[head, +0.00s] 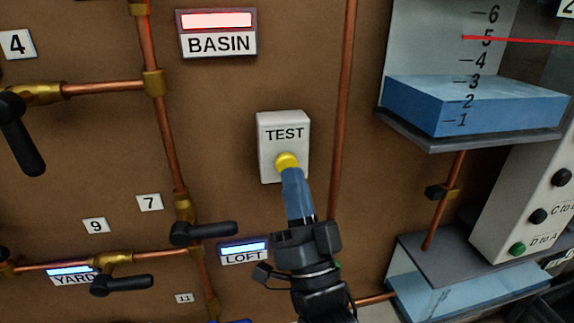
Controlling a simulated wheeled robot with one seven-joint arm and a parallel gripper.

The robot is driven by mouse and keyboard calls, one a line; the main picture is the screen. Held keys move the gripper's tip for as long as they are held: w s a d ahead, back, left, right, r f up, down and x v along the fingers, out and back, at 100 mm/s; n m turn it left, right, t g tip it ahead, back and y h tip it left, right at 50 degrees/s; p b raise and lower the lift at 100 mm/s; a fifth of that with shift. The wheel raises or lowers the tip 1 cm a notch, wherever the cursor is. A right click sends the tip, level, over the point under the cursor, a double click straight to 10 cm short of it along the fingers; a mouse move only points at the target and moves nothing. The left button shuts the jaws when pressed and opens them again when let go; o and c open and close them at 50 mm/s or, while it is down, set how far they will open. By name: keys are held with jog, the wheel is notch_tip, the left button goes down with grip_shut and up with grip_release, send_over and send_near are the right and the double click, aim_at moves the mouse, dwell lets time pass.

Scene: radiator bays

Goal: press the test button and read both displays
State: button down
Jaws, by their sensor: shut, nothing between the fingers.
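The white test box (270,148) marked TEST is on the brown panel in the middle of the head view. Its yellow button (287,162) is near the box's lower edge. My gripper (290,174) is shut and empty, its blue fingertips at the button and covering its lower part. I cannot tell if the button is pressed in. The BASIN display (217,20) at the top is lit pale red with no digits showing. The LOFT display (244,247), left of my gripper, is lit pale blue-white. The YARD display (69,270) at lower left is lit blue-white too.
Copper pipes (342,100) with black lever valves (204,232) run over the panel, several on the left. A tank of blue water (410,103) with a number scale is at upper right, level near 3. A white box with several knobs (530,200) stands at right.

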jog(key=shift+w, duration=0.1)
dwell(0.7)
jog(key=shift+w+a+b, duration=0.1)
jog(key=shift+w+b, duration=0.2)
jog(key=shift+b, duration=0.1)
jog(key=shift+w+a+b, duration=0.15)
jog(key=shift+w+b, duration=0.25)
jog(key=shift+w, duration=0.05)
dwell(0.7)
jog(key=shift+s, duration=0.15)
jog(key=shift+s+d, duration=0.25)
jog(key=shift+s, duration=0.5)
jog(key=shift+s+d, duration=0.25)
jog(key=shift+s, duration=0.55)
jog(key=shift+s+d, duration=0.2)
jog(key=shift+s, duration=0.6)
jog(key=shift+s+d, duration=0.25)
jog(key=shift+s, duration=0.55)
